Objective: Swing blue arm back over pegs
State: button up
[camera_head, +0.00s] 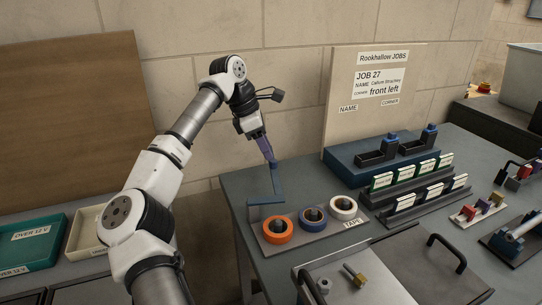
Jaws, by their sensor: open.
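The blue arm (265,199) is a flat bar at the back left of the tape holder, with an upright blue part (276,180) rising from it. It lies to the left of the pegs, not over them. The tape holder's base (296,242) carries an orange roll (278,230), a blue roll (304,218) and a white roll (344,207), each around a dark peg. My gripper (270,160) points down at the top of the upright blue part. It is open; whether its fingers touch or straddle the blue part is too small to tell.
A TAPE label (353,222) is at the holder's front right. Racks of cards (430,197) and a blue block (345,162) stand to the right. A metal tray with a black handle (380,275) is in front. A job board (375,90) stands behind.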

aim_at(273, 160)
jog(key=shift+x, duration=2.15)
jog(key=shift+c, duration=0.2)
grip_shut()
